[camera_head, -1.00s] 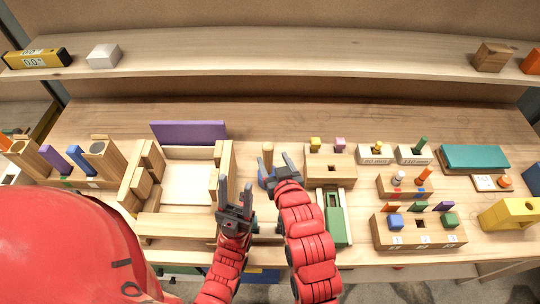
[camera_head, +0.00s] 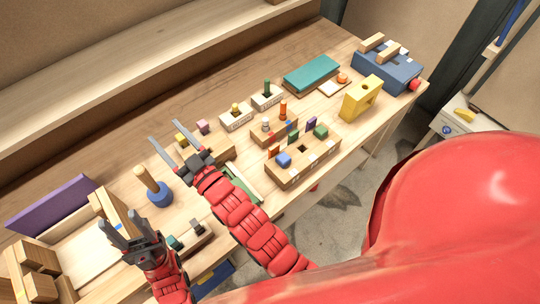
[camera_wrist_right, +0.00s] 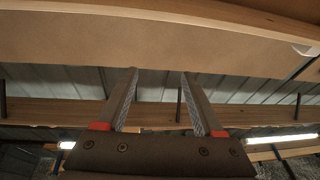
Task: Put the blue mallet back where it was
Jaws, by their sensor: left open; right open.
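The blue mallet (camera_head: 159,194) stands on the bench in the head view, its blue head down and its wooden handle up, leaning slightly in the picture. My right gripper (camera_head: 167,141) is open and empty, above and to the right of the mallet in the picture, apart from it. In the right wrist view its spread fingers (camera_wrist_right: 160,74) hold nothing and face the shelf and ceiling. My left gripper (camera_head: 124,229) is open and empty, below and to the left of the mallet, near the wooden tray.
A wooden tray (camera_head: 88,262) with a purple board (camera_head: 52,207) lies at left. Peg blocks (camera_head: 303,158), a teal board (camera_head: 312,73), a yellow block (camera_head: 361,98) and a blue toolbox (camera_head: 388,70) sit farther right. A shelf (camera_head: 150,72) runs behind.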

